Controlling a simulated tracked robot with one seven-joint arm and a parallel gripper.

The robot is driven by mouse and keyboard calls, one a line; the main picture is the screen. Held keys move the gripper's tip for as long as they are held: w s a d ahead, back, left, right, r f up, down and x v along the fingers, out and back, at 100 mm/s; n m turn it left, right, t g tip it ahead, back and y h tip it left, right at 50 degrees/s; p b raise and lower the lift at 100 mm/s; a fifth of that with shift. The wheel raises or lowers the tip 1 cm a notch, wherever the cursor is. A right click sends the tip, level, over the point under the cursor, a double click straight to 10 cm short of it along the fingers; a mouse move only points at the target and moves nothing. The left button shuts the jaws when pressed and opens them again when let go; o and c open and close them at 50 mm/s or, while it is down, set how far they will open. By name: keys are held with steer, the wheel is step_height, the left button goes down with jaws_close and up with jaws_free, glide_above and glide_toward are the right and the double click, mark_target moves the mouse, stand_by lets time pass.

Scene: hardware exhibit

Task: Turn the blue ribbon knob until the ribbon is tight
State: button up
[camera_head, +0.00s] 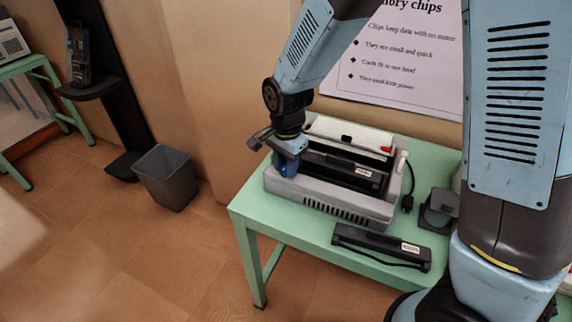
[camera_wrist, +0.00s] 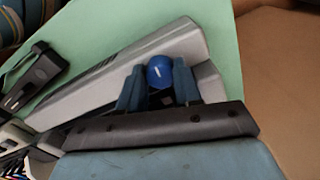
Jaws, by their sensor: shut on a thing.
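The blue ribbon knob (camera_wrist: 160,72) sits on the end of a grey printer (camera_wrist: 112,71), between my gripper's two blue fingers. My gripper (camera_wrist: 158,84) is shut on the knob, with a finger on each side of it. A short white mark shows on the knob's face. In the head view, my gripper (camera_head: 287,163) reaches down at the left end of the printer (camera_head: 335,204). The knob (camera_head: 281,165) is partly hidden there by my gripper. The ribbon's tightness cannot be made out in either view.
The printer stands on a green table (camera_head: 289,232). A black device with a cable (camera_head: 382,246) lies in front of it. A dark small box (camera_head: 440,207) is at the right. A grey bin (camera_head: 165,178) stands on the floor to the left. A poster hangs behind.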

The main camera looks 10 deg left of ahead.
steer(key=shift+w+m, duration=0.15)
steer(key=shift+m, duration=0.45)
steer(key=o, duration=1)
steer(key=shift+o, duration=0.2)
steer(key=shift+r, duration=0.15)
step_height(320, 180, up, 14)
steer(key=shift+s+d+f, duration=0.2)
steer(key=shift+f, duration=0.05)
